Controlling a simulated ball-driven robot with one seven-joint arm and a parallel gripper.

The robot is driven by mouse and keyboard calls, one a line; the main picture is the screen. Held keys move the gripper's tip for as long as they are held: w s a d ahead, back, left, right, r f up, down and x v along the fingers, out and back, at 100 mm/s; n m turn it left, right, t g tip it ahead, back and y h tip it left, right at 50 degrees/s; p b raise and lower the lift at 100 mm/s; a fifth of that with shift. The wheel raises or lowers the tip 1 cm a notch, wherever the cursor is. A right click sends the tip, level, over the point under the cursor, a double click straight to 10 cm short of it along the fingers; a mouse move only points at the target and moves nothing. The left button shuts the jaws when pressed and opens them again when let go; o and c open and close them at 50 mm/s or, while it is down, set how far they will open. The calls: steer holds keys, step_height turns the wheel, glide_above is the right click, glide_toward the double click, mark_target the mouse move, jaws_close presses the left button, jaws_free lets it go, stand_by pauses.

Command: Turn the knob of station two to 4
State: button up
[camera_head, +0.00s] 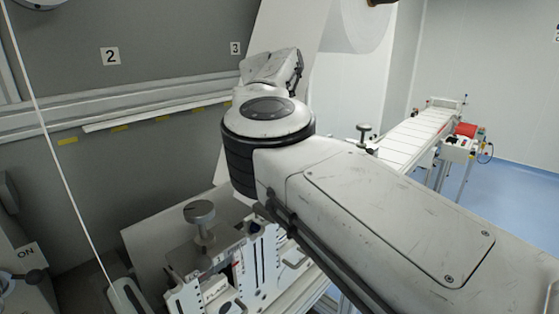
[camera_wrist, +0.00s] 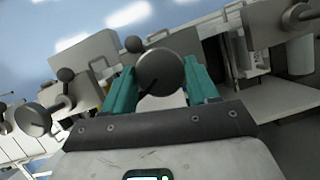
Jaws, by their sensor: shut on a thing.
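In the wrist view, my gripper (camera_wrist: 162,82) has its two teal fingers closed on either side of a round dark grey knob (camera_wrist: 160,70). A dark pointer-like mark shows on the knob's face, but no scale or number is readable there. In the head view my arm hides both the gripper and this knob, so I cannot tell from a label which station it belongs to. A sign "2" (camera_head: 110,56) and a sign "3" (camera_head: 235,48) are on the grey wall panel.
Another round knob (camera_head: 199,211) stands free on a machine bracket (camera_head: 262,262) at lower centre, left of my arm. A further knob (camera_head: 363,130) stands beyond the arm. A white conveyor (camera_head: 420,135) runs at the right, with open blue floor (camera_head: 520,205) beside it.

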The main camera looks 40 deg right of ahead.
steer(key=shift+m, duration=0.4)
steer(key=o, duration=1.1)
steer(key=shift+d, duration=0.1)
steer(key=shift+c, duration=0.2)
